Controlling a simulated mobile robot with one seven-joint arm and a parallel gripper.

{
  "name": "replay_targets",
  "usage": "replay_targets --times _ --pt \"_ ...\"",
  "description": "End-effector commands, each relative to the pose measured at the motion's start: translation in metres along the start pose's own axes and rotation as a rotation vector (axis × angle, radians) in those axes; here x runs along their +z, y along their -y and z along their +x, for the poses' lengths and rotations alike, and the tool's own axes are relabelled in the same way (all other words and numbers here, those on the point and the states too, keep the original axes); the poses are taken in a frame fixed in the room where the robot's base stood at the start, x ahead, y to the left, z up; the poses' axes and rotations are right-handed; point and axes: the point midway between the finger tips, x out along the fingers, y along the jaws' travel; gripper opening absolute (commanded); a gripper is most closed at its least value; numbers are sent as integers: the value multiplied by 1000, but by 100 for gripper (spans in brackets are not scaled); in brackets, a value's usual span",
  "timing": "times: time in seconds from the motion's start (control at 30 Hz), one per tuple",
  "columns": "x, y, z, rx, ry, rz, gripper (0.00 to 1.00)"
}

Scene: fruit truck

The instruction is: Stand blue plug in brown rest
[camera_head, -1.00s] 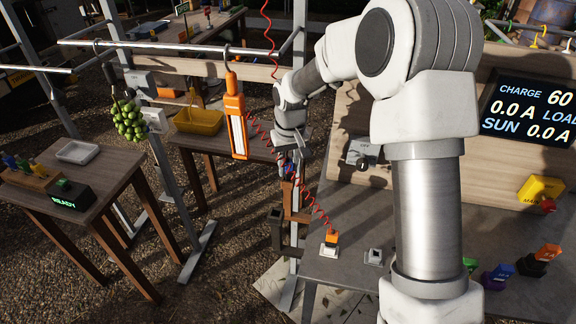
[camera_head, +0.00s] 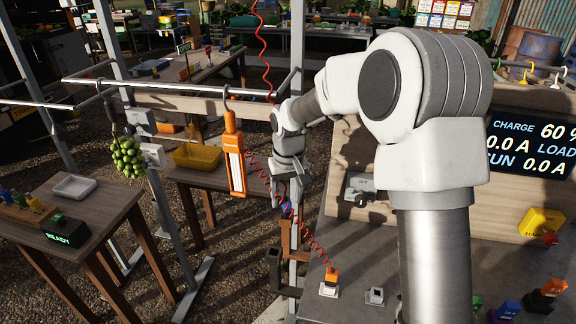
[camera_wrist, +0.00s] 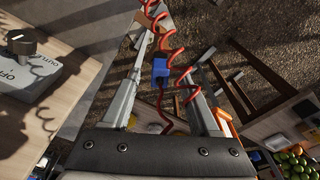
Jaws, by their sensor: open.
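The blue plug (camera_wrist: 160,70) shows in the wrist view between my spread fingers, with a red coiled cord around and below it. Gaps show between it and both fingers. In the head view the blue plug (camera_head: 286,208) is small, just below my gripper (camera_head: 286,196). The brown rest (camera_head: 294,237) is on the grey post just below the plug; I cannot tell whether the plug touches it. My gripper is open, and its fingers (camera_wrist: 166,95) reach forward on either side of the plug in the wrist view.
An orange work lamp (camera_head: 235,160) hangs left of my gripper, and red coiled cords run close by. A grey switch box (camera_head: 361,187) is on the panel to the right. An orange plug (camera_head: 331,275) stands on the bench. A yellow tray (camera_head: 197,154) sits behind.

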Motion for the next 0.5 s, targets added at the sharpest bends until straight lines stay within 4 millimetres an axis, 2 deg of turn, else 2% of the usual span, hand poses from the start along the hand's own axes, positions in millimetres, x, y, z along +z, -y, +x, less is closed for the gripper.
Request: replay_targets --times 0.03,0.3,0.5 --pt "-1 0 -14 1 -6 0 62" --pt "-1 0 -82 0 -6 1 62" --pt "-1 0 -119 1 -4 -1 62"
